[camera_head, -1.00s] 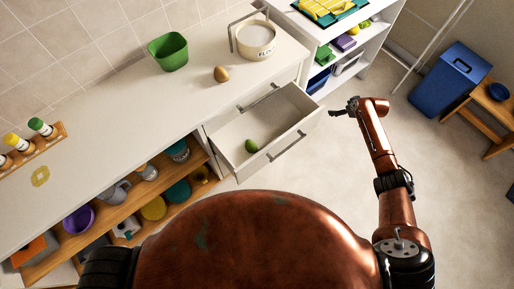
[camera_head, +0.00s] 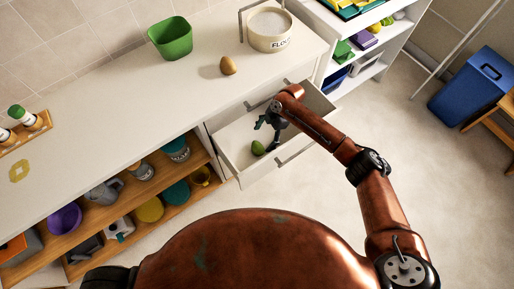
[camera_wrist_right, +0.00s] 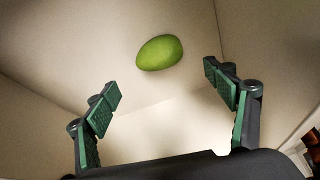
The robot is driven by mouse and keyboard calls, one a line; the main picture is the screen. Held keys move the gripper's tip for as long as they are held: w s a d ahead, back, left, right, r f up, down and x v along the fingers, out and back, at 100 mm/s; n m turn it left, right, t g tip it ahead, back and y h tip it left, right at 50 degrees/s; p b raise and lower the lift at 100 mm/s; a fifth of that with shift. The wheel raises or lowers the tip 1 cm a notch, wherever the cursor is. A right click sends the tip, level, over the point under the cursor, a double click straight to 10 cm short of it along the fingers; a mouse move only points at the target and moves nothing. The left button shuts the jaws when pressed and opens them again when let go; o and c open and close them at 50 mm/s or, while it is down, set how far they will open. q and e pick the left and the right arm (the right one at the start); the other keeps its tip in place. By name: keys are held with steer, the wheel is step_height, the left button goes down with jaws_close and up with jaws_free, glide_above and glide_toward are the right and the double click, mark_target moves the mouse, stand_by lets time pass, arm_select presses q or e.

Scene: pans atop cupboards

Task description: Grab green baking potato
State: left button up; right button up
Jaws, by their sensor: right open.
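The green potato (camera_head: 258,148) lies on the floor of the open white drawer (camera_head: 231,160), near the drawer's left front part in the head view. It also shows in the right wrist view as a smooth green oval (camera_wrist_right: 160,52), ahead of and between the fingers. My right gripper (camera_head: 268,124) is over the drawer, close to the potato but apart from it. In the right wrist view its two green-padded fingers (camera_wrist_right: 163,92) are spread wide with nothing between them. My left gripper is out of view.
A brown egg-like item (camera_head: 228,66), a green container (camera_head: 171,38) and a white pot (camera_head: 270,30) stand on the counter. The drawer walls surround the potato. Open shelves (camera_head: 150,222) with dishes lie left of the drawer. A blue bin (camera_head: 470,88) stands right.

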mark_target(259, 145)
steer(key=shift+x, duration=1.05)
steer(key=b+x, duration=0.2)
steer(key=x, duration=0.2)
steer(key=shift+w+d+f, duration=0.1)
steer(key=shift+d+f, duration=0.05)
steer(key=shift+f, duration=0.3)
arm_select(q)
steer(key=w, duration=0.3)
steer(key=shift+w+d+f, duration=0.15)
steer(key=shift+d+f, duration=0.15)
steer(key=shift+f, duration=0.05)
arm_select(e)
steer(key=c, duration=1.3)
